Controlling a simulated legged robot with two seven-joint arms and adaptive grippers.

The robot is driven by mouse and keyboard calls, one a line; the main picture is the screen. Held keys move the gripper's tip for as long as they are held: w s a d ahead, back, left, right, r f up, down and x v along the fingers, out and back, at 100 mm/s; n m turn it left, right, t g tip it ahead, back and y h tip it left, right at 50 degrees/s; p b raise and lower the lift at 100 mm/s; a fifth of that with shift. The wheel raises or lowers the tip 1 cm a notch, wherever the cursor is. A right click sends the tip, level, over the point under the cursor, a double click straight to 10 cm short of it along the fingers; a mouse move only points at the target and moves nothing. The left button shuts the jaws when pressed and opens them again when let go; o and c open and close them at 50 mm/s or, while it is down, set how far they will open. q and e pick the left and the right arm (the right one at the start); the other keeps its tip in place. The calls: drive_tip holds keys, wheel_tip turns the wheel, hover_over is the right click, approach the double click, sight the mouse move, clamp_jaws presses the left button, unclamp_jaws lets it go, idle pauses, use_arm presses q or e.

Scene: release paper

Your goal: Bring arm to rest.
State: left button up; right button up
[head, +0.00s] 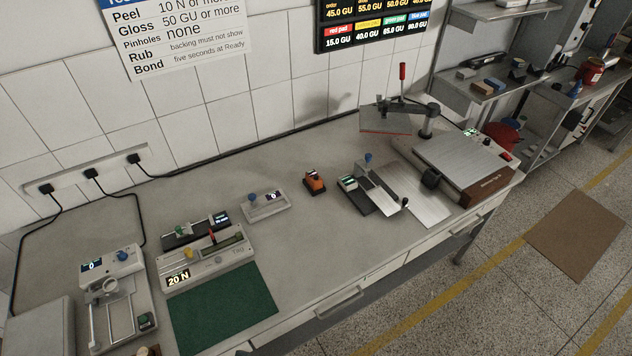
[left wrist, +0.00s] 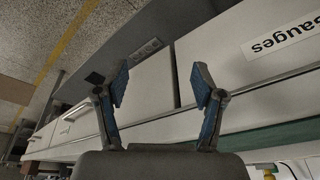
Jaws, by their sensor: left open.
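My left gripper (left wrist: 160,88) shows in the left wrist view, with its two blue-padded fingers spread wide and nothing between them. Beyond the fingers are the light drawer fronts (left wrist: 235,45) of the bench, one with a label reading "auges". No arm or gripper shows in the head view, and my right gripper is in neither view.
The grey bench (head: 330,245) holds a green mat (head: 222,308), a tester reading 20 N (head: 205,258), an orange device (head: 314,181) and a heat press (head: 465,165). Shelves (head: 500,75) stand at the back right. The front middle of the bench top is clear.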

use_arm(q)
wheel_tip(320, 180, down, 22)
drive_tip(key=s+g+b, duration=0.1)
drive_tip(key=s+b, duration=0.2)
drive_tip(key=b, duration=0.1)
drive_tip(key=s+a+f+b, duration=0.1)
drive_tip(key=s+f+b, duration=0.1)
drive_tip(key=s+f, duration=0.4)
drive_tip(key=s+a+f+g+b, duration=0.1)
drive_tip(key=s+f+b, duration=0.1)
drive_tip(key=s+f, duration=0.5)
wheel_tip(320, 180, down, 6)
drive_tip(key=shift+a+f, duration=0.15)
drive_tip(key=shift+f, duration=0.05)
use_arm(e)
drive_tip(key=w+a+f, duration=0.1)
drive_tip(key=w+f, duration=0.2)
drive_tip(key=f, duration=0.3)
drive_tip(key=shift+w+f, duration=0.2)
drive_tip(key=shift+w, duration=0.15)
use_arm(q)
drive_tip(key=shift+c, duration=0.3)
